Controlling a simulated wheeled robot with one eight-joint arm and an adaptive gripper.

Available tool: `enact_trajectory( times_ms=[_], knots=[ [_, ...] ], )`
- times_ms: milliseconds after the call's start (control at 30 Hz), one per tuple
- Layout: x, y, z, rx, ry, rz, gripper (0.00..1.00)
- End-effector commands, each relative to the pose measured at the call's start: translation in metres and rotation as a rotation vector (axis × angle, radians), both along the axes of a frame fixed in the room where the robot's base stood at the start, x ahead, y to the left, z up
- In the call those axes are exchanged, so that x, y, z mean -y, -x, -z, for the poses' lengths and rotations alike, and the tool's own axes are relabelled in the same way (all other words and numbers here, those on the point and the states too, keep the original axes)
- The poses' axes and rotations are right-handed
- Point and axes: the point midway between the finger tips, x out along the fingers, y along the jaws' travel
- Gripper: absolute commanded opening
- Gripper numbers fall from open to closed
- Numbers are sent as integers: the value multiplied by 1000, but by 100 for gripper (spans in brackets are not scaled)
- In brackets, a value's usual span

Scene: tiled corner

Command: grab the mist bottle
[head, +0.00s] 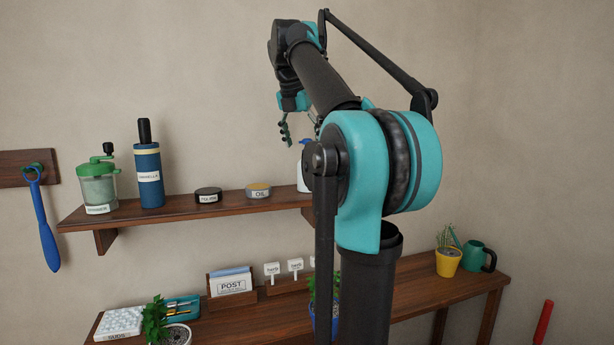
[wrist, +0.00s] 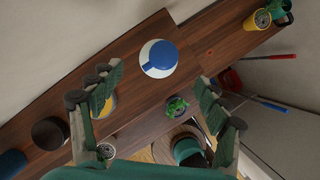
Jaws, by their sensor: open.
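The mist bottle, white with a blue top, stands on the upper wooden shelf. In the head view only a strip of the bottle (head: 303,172) shows, as my arm hides the rest. In the wrist view I see the bottle (wrist: 158,60) from above, with its blue nozzle pointing left and down, just beyond the fingertips and between their directions. My gripper (wrist: 157,82) is open and empty, with its two fingers apart on either side. In the head view my gripper (head: 297,132) hangs above the bottle, partly hidden by my arm.
On the same shelf stand the oil tin (head: 258,190), a dark tin (head: 208,195), a blue bottle (head: 149,178) and a green-lidded grinder (head: 98,184). A lower bench holds a post holder (head: 231,285), a yellow pot (head: 448,262) and a watering can (head: 478,256). The wall is close behind.

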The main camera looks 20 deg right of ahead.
Motion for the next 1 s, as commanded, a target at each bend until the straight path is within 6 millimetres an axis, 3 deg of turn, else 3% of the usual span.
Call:
enact_trajectory(
  times_ms=[100, 367, 700, 1000],
  knots=[
    [6, -5, 17, 0, 0, 2, 76],
    [10, -10, 33, 0, 0, 1, 76],
    [20, -23, 73, 0, 0, 2, 76],
    [21, -24, 77, 0, 0, 1, 76]
  ],
)
